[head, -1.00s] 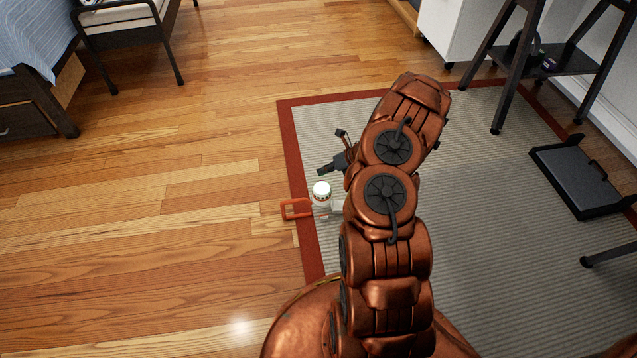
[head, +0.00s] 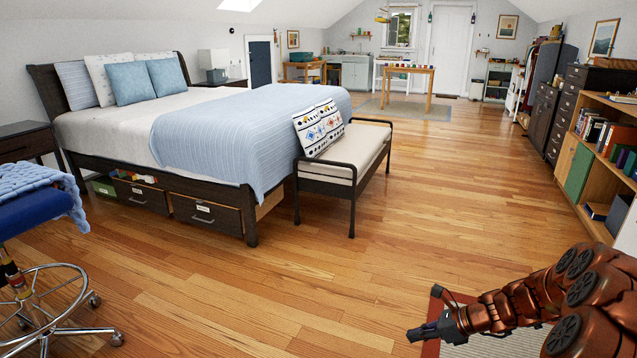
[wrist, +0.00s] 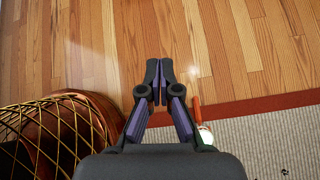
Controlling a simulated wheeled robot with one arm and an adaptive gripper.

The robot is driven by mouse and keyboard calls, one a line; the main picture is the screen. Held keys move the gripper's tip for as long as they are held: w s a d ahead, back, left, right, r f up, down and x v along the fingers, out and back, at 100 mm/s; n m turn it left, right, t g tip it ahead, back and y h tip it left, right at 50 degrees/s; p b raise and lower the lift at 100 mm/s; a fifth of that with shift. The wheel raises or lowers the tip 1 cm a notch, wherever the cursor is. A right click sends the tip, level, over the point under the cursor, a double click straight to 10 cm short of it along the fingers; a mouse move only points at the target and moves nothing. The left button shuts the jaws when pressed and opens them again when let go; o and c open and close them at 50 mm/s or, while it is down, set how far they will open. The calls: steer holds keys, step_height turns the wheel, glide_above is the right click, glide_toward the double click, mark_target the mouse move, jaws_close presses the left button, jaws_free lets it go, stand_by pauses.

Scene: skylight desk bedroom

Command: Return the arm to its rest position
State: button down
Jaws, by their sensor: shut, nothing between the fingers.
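My copper-coloured arm reaches in from the lower right corner of the head view. My gripper (head: 416,334) is at its end, pointing left, above the wood floor beside the rug. In the wrist view my gripper (wrist: 160,65) is shut, its dark fingertips together with nothing between them. Below it lie wood floor and the rug's edge. A small white-topped object (wrist: 206,134) and an orange-red piece (wrist: 197,108) lie by the rug edge, right of the fingers and apart from them.
A grey rug (wrist: 270,145) with a red border lies under the arm. A bed (head: 230,205) and a bench (head: 340,165) stand ahead, a blue stool (head: 38,215) at left, a bookshelf (head: 597,150) at right. The wood floor (head: 440,200) between is clear.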

steer(key=s+a+r+n+g+h+p, duration=0.1)
steer(key=s+a+r+n+p, duration=0.35)
steer(key=r, duration=0.45)
steer(key=s+a+r+n+g+p, duration=0.2)
steer(key=s+a+r+n+p, duration=0.15)
steer(key=s+r, duration=0.35)
steer(key=s+a+r+n+g+h+p, duration=0.1)
steer(key=s+a+r+n+p, duration=0.3)
steer(key=r, duration=0.6)
steer(key=s+d+r+n+h+p, duration=0.2)
steer(key=s+r+n+p, duration=0.4)
steer(key=s+r, duration=0.3)
steer(key=s+d+r+n+g+h+p, duration=0.1)
steer(key=s+d+r+n+h+p, duration=0.2)
steer(key=s+r, duration=0.6)
steer(key=s+n+h+p, duration=0.2)
steer(key=s+n+p, duration=0.1)
steer(key=s, duration=0.1)
steer(key=shift+s+n+p, duration=0.25)
steer(key=shift+n+p, duration=0.05)
steer(key=shift+p, duration=0.05)
steer(key=shift+d, duration=0.15)
